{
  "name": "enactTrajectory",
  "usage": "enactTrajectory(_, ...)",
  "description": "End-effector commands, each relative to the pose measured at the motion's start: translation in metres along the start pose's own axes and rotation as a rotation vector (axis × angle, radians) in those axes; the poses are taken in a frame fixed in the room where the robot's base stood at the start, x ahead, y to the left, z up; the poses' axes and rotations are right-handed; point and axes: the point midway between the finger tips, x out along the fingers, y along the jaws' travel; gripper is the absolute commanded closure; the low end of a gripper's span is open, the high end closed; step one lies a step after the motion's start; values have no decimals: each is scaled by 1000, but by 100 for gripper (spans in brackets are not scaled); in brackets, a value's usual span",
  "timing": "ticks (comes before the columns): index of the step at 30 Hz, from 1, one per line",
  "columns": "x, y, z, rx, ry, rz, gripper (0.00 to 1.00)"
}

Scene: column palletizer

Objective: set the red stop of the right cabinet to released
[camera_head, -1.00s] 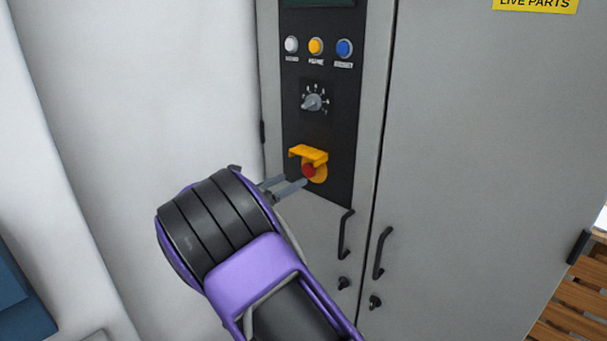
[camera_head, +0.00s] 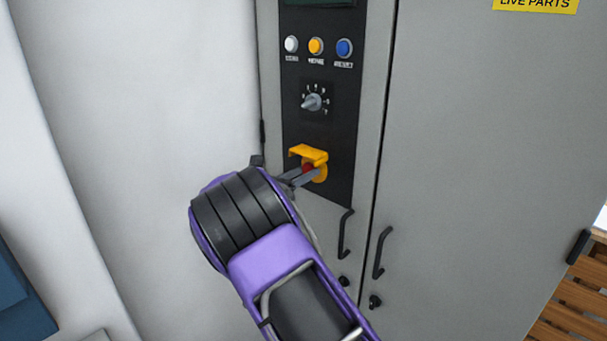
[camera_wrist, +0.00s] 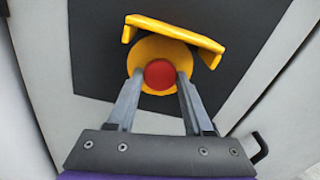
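The red stop (camera_head: 309,169) sits on a yellow round base under a yellow guard (camera_head: 308,154), low on the cabinet's black panel. In the wrist view the red stop (camera_wrist: 159,75) shows as a round red button with the yellow guard (camera_wrist: 172,38) above it. My gripper (camera_wrist: 158,86) is open, one finger on each side of the red button. The fingertips lie over the yellow base, with a small gap or light touch at the button's sides; I cannot tell which. In the head view my gripper (camera_head: 305,175) partly hides the button.
Above the stop are a rotary knob (camera_head: 312,102) and white (camera_head: 291,44), yellow (camera_head: 316,46) and blue (camera_head: 344,48) buttons. Door handles (camera_head: 345,234) and (camera_head: 382,252) stick out at lower right. A white wall-like surface (camera_head: 150,100) is at left.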

Motion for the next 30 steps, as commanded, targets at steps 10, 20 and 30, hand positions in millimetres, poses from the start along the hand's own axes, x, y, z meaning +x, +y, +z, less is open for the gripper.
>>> enactTrajectory(10,0,0,0,0,0,0,100)
enactTrajectory(20,-15,0,2,-2,0,3,100)
enactTrajectory(30,-23,0,0,-1,0,1,46)
